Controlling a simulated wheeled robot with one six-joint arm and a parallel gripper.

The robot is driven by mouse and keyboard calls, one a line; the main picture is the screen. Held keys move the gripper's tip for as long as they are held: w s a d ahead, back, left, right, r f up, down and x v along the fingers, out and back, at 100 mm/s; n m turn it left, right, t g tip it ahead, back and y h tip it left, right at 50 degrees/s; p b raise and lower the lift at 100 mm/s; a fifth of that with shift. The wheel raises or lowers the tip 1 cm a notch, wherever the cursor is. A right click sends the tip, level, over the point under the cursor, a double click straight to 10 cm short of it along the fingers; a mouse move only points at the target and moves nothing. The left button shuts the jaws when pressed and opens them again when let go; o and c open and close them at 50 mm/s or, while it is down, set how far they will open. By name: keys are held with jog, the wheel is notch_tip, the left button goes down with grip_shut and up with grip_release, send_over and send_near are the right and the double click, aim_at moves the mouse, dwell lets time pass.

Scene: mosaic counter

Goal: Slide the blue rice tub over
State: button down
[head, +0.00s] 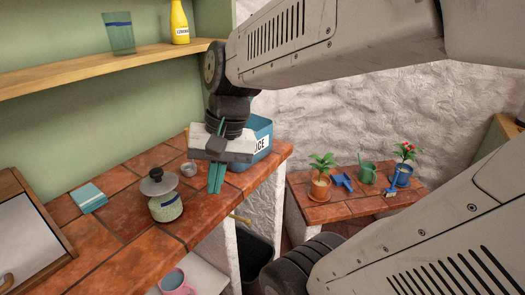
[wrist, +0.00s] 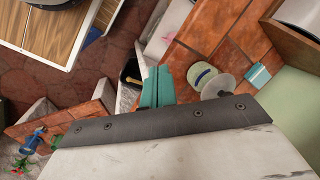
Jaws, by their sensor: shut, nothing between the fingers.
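The blue rice tub (head: 262,130) stands at the far right end of the tiled counter (head: 120,232), by the white wall. Its label is partly hidden, and only the letters "ICE" show in the head view. My gripper (head: 216,190) hangs over the counter in front of the tub, its teal fingers pointing down and closed together with nothing between them. My wrist hides the tub's left part. Whether the gripper touches the tub I cannot tell. In the wrist view the closed fingers (wrist: 158,88) show, and the tub is not visible there.
A dark bin (head: 255,252) is below the counter's right edge. Potted plants (head: 320,185) stand on a lower tiled ledge.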

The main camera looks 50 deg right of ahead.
jog(key=w+d+f+m+t+y, duration=0.1)
jog(key=w+d+m+t, duration=0.15)
jog(key=d+m, duration=0.45)
jog(key=w+d+f+m+t+y, duration=0.1)
jog(key=w+d+f+m, duration=0.15)
jog(key=d+m, duration=0.5)
jog(key=s+d+f+m+t+h, duration=0.2)
jog(key=d+m, duration=0.4)
jog(key=d, duration=0.3)
jog(key=s+d+f+m+t+h, duration=0.2)
jog(key=s+d+m, duration=0.1)
jog(key=d+m, duration=0.55)
jog(key=n, duration=0.2)
send_near(262, 156)
notch_tip(262, 156, down, 4)
jog(key=w, duration=0.3)
jog(key=shift+w+a, duration=0.15)
jog(key=shift+w, duration=0.4)
